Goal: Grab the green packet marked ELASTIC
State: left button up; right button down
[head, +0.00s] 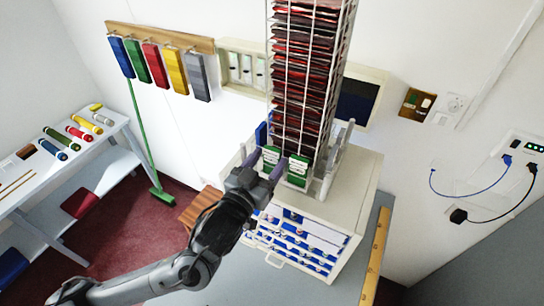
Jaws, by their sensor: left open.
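Two green packets with white labels hang side by side at the front of the rack over the drawer cabinet. The left green packet (271,153) is partly hidden by my gripper. The right green packet (298,170) shows more fully. The label print is too small to read, so I cannot tell which says ELASTIC. My left gripper (266,163) is open, its fingers at about the left packet's two sides. I cannot tell whether they touch it. My right gripper is not in view.
A tall wire rack (305,70) of dark red packets rises behind the green ones. A blue packet (261,134) is left of them. The cream drawer cabinet (350,200) stands below. A yellow ruler (376,250) is at right; a shelf table (60,180) is at left.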

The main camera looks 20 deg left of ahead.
pick_arm(q)
jog(key=shift+w, duration=0.25)
jog(key=c, duration=0.8)
